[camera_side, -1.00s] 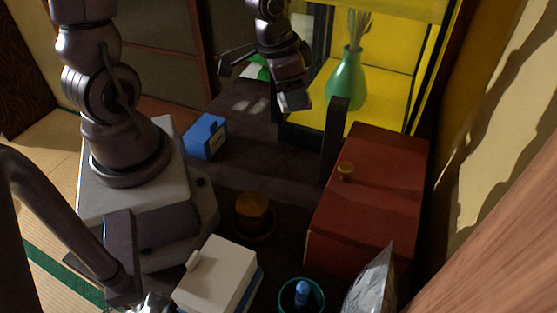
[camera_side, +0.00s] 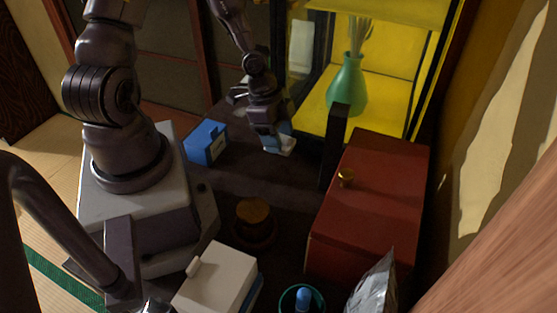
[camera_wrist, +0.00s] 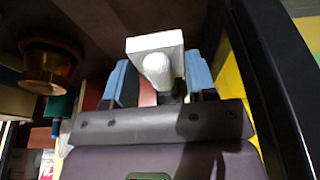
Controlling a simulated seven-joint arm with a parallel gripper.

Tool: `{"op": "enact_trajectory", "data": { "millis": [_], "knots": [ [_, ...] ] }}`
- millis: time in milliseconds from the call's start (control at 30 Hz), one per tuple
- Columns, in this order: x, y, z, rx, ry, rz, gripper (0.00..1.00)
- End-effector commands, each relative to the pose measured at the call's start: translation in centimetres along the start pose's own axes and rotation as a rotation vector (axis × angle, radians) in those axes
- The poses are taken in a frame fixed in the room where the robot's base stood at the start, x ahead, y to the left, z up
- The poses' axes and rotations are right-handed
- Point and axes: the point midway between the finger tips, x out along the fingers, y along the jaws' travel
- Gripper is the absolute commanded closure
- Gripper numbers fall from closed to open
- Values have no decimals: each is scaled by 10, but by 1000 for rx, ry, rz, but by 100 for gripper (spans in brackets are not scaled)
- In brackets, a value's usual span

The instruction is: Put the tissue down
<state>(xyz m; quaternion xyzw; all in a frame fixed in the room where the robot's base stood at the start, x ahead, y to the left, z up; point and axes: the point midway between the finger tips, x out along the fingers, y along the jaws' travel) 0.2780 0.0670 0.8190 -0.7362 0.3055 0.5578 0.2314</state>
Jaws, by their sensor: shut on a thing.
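The tissue is a small white block with a rounded white tuft. In the wrist view the tissue (camera_wrist: 157,62) sits between the blue fingertips of my gripper (camera_wrist: 158,88). In the side view my gripper (camera_side: 277,140) points down, shut on the tissue (camera_side: 284,151), only part of which shows. It is low over the dark surface (camera_side: 265,178), right of the blue box (camera_side: 205,142). I cannot tell whether the tissue touches the surface.
A red chest (camera_side: 375,195) and dark post (camera_side: 334,150) stand to the right. A green vase (camera_side: 347,85) is in the yellow cabinet behind. A round wooden-topped pot (camera_side: 253,211) and white-lidded box (camera_side: 215,275) stand in front. Dark surface is clear between them.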

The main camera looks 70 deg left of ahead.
Motion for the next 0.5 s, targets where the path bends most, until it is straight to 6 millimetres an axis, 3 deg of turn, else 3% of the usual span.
{"op": "enact_trajectory", "data": {
  "millis": [500],
  "knots": [
    [50, 2, 14, 0, -3, 5, 74]
  ]
}}
